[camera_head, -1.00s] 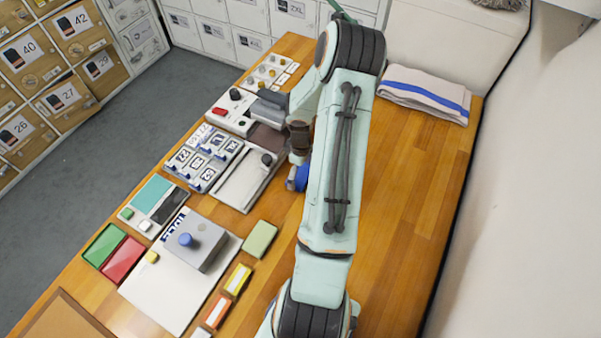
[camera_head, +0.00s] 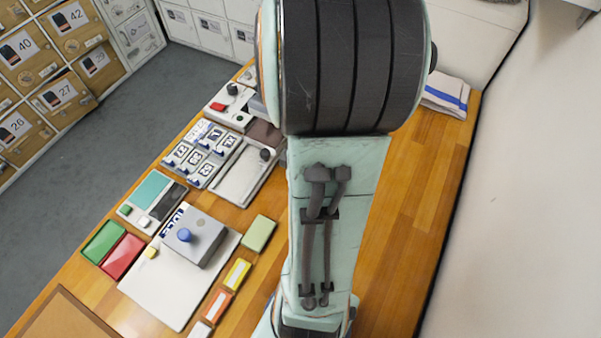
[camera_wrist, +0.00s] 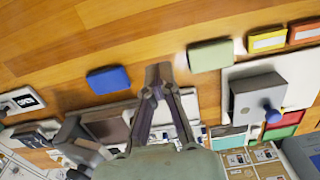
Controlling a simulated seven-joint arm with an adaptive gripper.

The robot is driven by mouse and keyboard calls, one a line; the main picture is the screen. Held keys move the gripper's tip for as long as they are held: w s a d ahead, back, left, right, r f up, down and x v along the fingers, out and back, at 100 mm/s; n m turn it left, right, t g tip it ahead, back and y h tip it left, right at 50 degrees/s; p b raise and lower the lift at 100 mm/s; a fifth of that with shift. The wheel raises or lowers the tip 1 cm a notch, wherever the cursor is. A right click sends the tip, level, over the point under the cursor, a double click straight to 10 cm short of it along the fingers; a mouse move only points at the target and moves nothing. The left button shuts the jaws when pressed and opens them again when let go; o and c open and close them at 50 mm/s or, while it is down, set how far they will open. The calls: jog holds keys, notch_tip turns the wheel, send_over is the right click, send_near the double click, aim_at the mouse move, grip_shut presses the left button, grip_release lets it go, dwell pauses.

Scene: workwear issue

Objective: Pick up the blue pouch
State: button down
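The blue pouch (camera_wrist: 109,80) lies flat on the wooden table in the wrist view, left of my gripper (camera_wrist: 158,74). My gripper's two fingers converge to touching tips, with nothing seen between them. It is above the table and apart from the pouch. In the head view my raised arm hides both the gripper and the pouch.
A green-grey block (camera_head: 258,233), a yellow block (camera_head: 237,274) and an orange block (camera_head: 218,305) lie left of my arm. A grey box with a blue knob (camera_head: 192,238) and a tray (camera_head: 241,172) stand further left. The table's right side (camera_head: 420,200) is clear up to a folded towel (camera_head: 446,92).

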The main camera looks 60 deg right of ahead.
jog(key=shift+s+a+r, duration=0.15)
jog(key=shift+s+a, duration=0.05)
jog(key=shift+a, duration=0.2)
jog(key=c, duration=1.8)
grip_release()
jog(key=o, duration=1.4)
jog(key=shift+o, duration=0.2)
jog(key=shift+r, duration=0.1)
jog(key=shift+o, duration=1.2)
notch_tip(320, 180, up, 11)
jog(key=shift+r, duration=0.15)
jog(key=shift+o, duration=0.6)
jog(key=shift+r, duration=0.3)
